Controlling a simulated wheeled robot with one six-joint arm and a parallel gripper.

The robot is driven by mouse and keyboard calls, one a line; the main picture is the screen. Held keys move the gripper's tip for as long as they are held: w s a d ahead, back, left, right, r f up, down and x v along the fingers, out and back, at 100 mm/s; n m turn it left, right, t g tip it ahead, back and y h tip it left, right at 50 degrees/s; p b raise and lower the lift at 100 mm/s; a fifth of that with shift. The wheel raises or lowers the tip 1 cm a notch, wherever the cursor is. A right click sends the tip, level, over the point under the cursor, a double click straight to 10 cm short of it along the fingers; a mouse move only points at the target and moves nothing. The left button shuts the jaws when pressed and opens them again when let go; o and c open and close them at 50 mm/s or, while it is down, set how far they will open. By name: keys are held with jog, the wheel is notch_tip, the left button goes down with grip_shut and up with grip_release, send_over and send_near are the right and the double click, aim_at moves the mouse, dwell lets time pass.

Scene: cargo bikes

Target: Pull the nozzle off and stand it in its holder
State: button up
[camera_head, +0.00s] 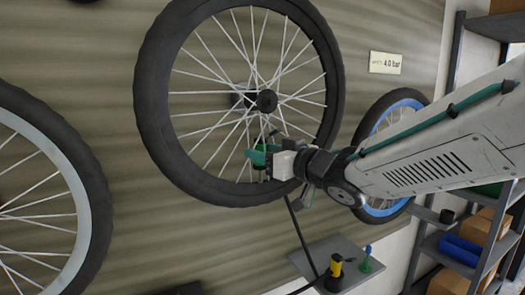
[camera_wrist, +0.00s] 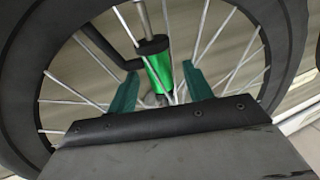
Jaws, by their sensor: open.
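The nozzle is a green cylinder with a black collar, seen in the wrist view (camera_wrist: 159,72) near the rim of the wheel (camera_head: 160,132), among its spokes. Its grip on the valve is not clear. My gripper is open, its teal fingers on either side of the nozzle in the wrist view (camera_wrist: 153,88); it also shows at the wheel's lower rim in the head view (camera_head: 258,157). A black hose (camera_head: 300,235) hangs from there to a small grey shelf (camera_head: 352,255). A yellow and black piece (camera_head: 335,268) and a green stand with a blue top (camera_head: 367,262) are on that shelf; which is the holder is unclear.
A pale-rimmed wheel (camera_head: 85,170) is at the left and a blue-rimmed wheel (camera_head: 405,103) is behind my arm. A "4.0 bar" sign (camera_head: 386,63) is on the corrugated wall. A rack with boxes (camera_head: 475,232) and blue rolls (camera_head: 458,248) stands at the right.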

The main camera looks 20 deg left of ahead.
jog(key=shift+c, duration=0.3)
jog(key=c, duration=0.9)
jog(key=shift+c, duration=0.4)
jog(key=shift+r, duration=0.2)
jog(key=shift+o, duration=0.2)
jog(key=shift+r, duration=0.9)
jog(key=v, duration=1.2)
